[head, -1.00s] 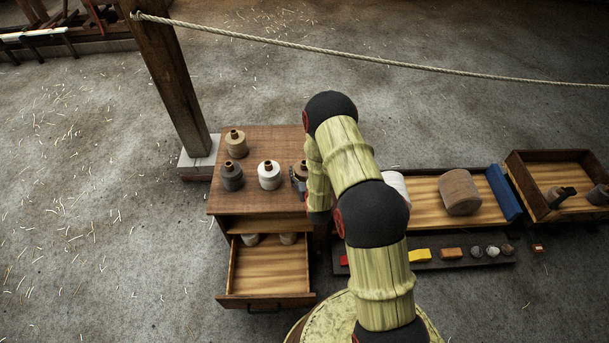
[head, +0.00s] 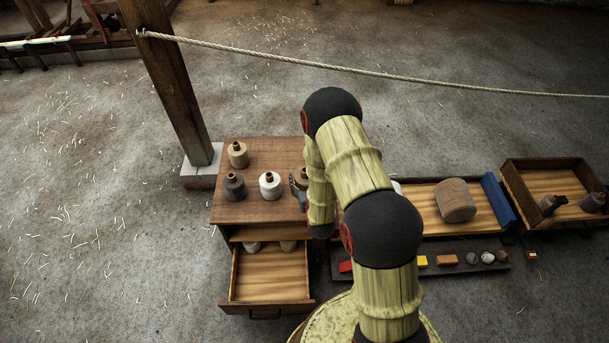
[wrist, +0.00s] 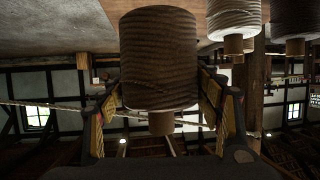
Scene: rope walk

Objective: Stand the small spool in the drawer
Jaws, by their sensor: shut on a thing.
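A brown wound spool (wrist: 158,60) with a wooden core fills the middle of the upside-down wrist view. My gripper (wrist: 162,100) is shut on it, one finger at each side. In the head view my gripper (head: 297,193) is at the right of the cabinet top, and the brown spool (head: 301,176) is mostly hidden by my arm. I cannot tell whether it still touches the top. The drawer (head: 270,275) below stands pulled out, its front floor bare. Two pale spools (head: 252,247) show at its back, partly under the cabinet.
A tan spool (head: 238,155), a dark grey spool (head: 235,187) and a white spool (head: 270,186) stand on the cabinet top (head: 280,155). A post (head: 175,90) with a rope (head: 350,67) rises behind. Trays with several items lie to the right.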

